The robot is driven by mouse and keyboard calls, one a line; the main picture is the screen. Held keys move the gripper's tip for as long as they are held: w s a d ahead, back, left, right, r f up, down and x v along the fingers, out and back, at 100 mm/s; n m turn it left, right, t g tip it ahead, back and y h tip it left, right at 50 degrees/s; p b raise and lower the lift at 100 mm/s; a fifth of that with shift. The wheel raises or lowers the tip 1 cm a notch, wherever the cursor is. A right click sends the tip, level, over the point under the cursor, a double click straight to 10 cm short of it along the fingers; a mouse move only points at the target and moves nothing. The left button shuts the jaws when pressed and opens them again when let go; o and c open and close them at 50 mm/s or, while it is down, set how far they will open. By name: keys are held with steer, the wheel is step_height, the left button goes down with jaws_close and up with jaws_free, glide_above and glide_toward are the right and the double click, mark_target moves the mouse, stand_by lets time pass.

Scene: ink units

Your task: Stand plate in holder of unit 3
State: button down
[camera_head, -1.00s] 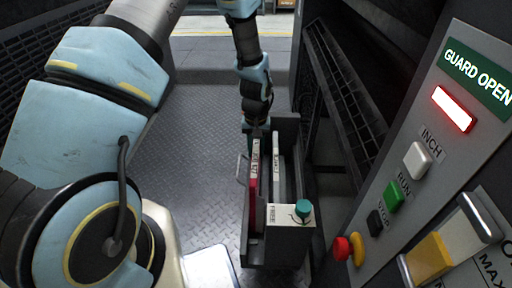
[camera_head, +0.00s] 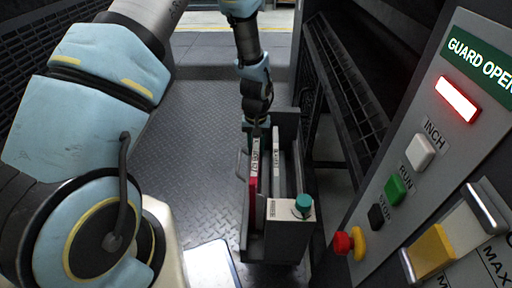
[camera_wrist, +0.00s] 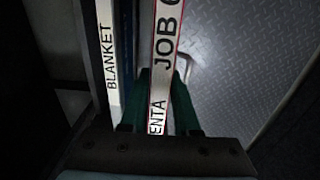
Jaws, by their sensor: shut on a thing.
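A plate with a white label edge and a magenta face (camera_head: 253,188) stands on edge in the left part of a dark open box (camera_head: 247,248). Its label reads "JOB" and "...ENTA" in the wrist view (camera_wrist: 167,60). My gripper (camera_head: 258,128) is at the far end of the box, its teal fingers (camera_wrist: 160,108) shut on this plate's edge. A second strip marked "BLANKET" (camera_wrist: 108,60) stands just beside it and also shows in the head view (camera_head: 276,160). The plate's lower edge is hidden. I cannot tell any unit number.
A teal knob (camera_head: 303,204) sits on the box's near block. A control panel (camera_head: 420,120) with a lit red lamp, buttons and "GUARD OPEN" stands at right, beside dark machine racks (camera_head: 345,90). Bare tread-plate floor (camera_head: 195,150) lies left of the box.

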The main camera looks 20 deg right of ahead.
steer(key=shift+f, duration=0.1)
steer(key=c, duration=0.6)
jaws_free()
steer(key=shift+o, duration=0.2)
step_height(320, 180, up, 11)
steer(key=shift+f+p, duration=0.1)
steer(key=shift+p, duration=0.85)
step_height(320, 180, up, 5)
steer(key=p, duration=0.4)
